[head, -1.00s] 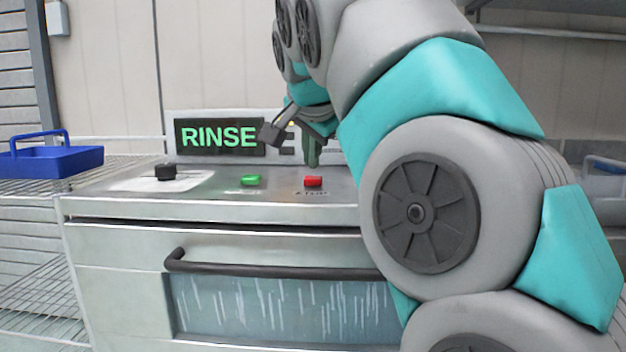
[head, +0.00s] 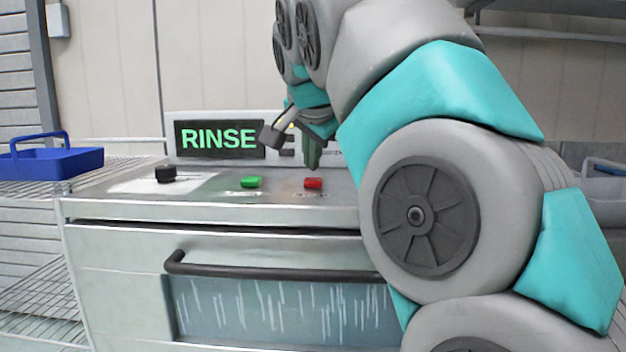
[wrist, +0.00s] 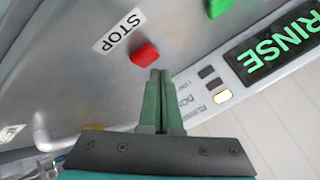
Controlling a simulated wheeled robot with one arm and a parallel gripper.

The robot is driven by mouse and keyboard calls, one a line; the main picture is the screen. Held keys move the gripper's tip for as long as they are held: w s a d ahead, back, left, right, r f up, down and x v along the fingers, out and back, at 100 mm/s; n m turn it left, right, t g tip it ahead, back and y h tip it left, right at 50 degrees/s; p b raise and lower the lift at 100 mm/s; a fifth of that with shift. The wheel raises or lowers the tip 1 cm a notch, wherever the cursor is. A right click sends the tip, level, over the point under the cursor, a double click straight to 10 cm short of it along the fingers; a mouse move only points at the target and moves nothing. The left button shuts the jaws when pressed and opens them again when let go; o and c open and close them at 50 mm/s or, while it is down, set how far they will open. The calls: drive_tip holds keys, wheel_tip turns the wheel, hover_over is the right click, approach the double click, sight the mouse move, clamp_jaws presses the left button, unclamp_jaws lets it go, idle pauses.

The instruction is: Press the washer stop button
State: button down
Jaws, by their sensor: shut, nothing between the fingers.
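The washer (head: 110,208) has a metal top panel with a red stop button (head: 313,183), which shows beside a STOP label in the wrist view (wrist: 145,54). A green button (head: 251,182) sits to its left in the head view. The display (head: 218,138) reads RINSE in green. My gripper (head: 312,167) points down just above and behind the red button, with its fingers shut and empty. In the wrist view the fingertips (wrist: 158,74) appear close to the button's edge. I cannot tell whether they touch it.
A black knob (head: 166,174) stands at the panel's left. A dark handle (head: 270,269) runs across the washer's front above a window with water streaks. A blue basket (head: 50,163) sits on a wire rack at left. One small indicator (wrist: 222,96) is lit by the display.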

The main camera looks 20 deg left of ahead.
sight(311, 181)
drive_tip(key=shift+f, duration=0.1)
idle(0.6)
drive_tip(key=shift+f+b, duration=0.35)
drive_tip(key=shift+b, duration=0.2)
drive_tip(key=shift+f+b, duration=0.45)
drive_tip(key=shift+b, duration=0.05)
idle(0.5)
drive_tip(key=shift+r, duration=0.1)
drive_tip(key=shift+r+p, duration=0.7)
drive_tip(key=shift+r, duration=0.1)
drive_tip(key=shift+r, duration=0.1)
wheel_tip(311, 181, up, 5)
drive_tip(key=p, duration=0.4)
drive_tip(key=shift+s, duration=0.1)
idle(0.7)
